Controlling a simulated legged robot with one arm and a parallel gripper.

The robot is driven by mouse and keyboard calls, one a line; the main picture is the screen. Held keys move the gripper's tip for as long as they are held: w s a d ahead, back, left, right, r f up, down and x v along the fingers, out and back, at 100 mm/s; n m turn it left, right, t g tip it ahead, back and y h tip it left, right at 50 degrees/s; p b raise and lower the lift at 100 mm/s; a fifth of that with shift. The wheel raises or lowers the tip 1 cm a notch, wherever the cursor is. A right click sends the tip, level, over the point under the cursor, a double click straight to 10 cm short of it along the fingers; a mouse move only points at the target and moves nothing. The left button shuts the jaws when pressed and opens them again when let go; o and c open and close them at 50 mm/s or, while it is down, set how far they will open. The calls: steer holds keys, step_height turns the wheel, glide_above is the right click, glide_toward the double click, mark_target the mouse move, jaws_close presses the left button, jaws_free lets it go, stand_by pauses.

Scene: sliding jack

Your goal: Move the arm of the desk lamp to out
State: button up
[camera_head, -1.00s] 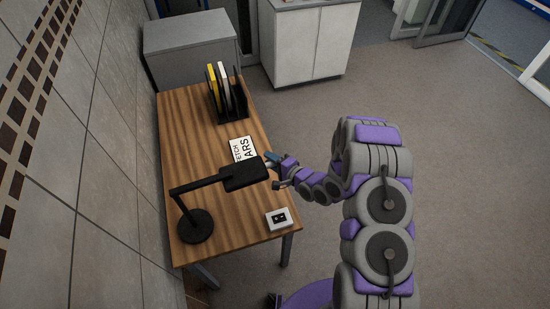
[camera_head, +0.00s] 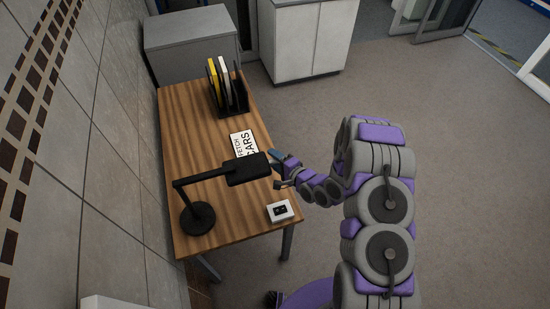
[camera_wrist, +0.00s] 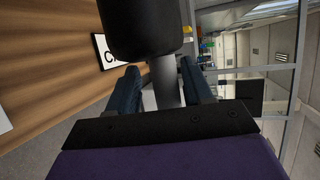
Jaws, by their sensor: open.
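The black desk lamp stands on the wooden desk, its round base (camera_head: 198,217) near the left edge. Its arm (camera_head: 205,178) reaches right to a flat black head (camera_head: 248,168) over the desk's right part. The lamp's base and arm do not show in the wrist view.
A white card with black lettering (camera_head: 239,142) lies behind the lamp head. A black rack (camera_head: 232,101) with folders stands at the desk's far end. A small white box with a dark face (camera_head: 280,210) is at the near right corner. The floor right of the desk (camera_head: 460,180) is clear.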

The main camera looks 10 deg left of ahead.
steer(key=shift+w, duration=0.15)
steer(key=shift+d+r, duration=0.1)
steer(key=shift+s+d, duration=0.2)
steer(key=v, duration=1.6)
steer(key=shift+s+d+b, duration=0.25)
steer(key=shift+b, duration=0.1)
